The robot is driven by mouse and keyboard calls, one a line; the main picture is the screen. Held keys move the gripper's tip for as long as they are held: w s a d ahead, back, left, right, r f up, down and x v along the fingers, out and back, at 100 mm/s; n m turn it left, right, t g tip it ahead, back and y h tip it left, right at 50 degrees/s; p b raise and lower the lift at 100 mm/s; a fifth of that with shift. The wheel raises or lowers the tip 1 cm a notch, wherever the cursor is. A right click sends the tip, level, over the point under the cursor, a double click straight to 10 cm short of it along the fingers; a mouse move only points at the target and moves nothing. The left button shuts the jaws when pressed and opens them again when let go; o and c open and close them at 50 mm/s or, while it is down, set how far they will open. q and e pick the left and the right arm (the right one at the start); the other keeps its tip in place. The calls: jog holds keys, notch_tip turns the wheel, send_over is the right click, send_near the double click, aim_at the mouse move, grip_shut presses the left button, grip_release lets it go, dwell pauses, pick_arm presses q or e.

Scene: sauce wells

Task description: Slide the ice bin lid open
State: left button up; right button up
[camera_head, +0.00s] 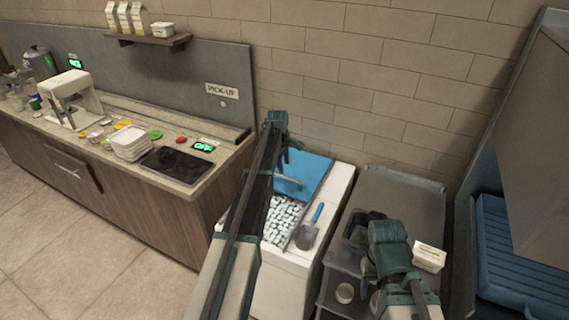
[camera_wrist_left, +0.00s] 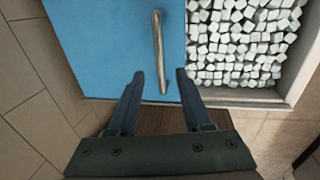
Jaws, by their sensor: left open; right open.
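The blue ice bin lid (camera_head: 312,172) covers the back part of the white ice bin (camera_head: 285,290). Ice cubes (camera_head: 280,222) show in the uncovered front part. The lid has a silvery bar handle (camera_head: 288,184) near the ice-side edge. In the left wrist view the lid (camera_wrist_left: 105,45) fills the left and middle, with the handle (camera_wrist_left: 158,50) upright in the picture and ice (camera_wrist_left: 245,40) to its right. My left gripper (camera_wrist_left: 160,74) is open, and the handle's near end appears between its fingertips; contact cannot be told. My right gripper (camera_head: 370,268) is open over the grey cart.
A scoop (camera_head: 308,232) lies at the bin's right front edge. The grey cart (camera_head: 405,190) with dark containers and a white tub (camera_head: 429,257) stands right of the bin. The wooden counter (camera_head: 110,185) is to the left. A brick wall is behind.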

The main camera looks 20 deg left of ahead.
pick_arm(q)
notch_tip(320, 180, up, 7)
jog(key=s+p, duration=0.1)
jog(key=p, duration=0.5)
jog(key=shift+s+r, duration=0.15)
jog(key=shift+s, duration=0.05)
pick_arm(e)
notch_tip(320, 180, up, 7)
jog(key=shift+r, duration=0.15)
pick_arm(q)
jog(key=s+d+f+m+g+b, duration=0.1)
jog(key=s+d+f+m, duration=0.1)
jog(key=s+d+m, duration=0.8)
jog(key=s+d+f+m+g+y+b, duration=0.1)
jog(key=s+d+f+m+b, duration=0.1)
jog(key=s+d+m, duration=0.9)
jog(key=s+d, duration=0.3)
jog(key=s, duration=0.5)
jog(key=s+d, duration=0.4)
jog(key=s, duration=0.4)
jog(key=shift+s+d+b, duration=0.25)
jog(key=shift+b, duration=0.05)
pick_arm(e)
notch_tip(320, 180, down, 4)
jog(key=shift+r, duration=0.15)
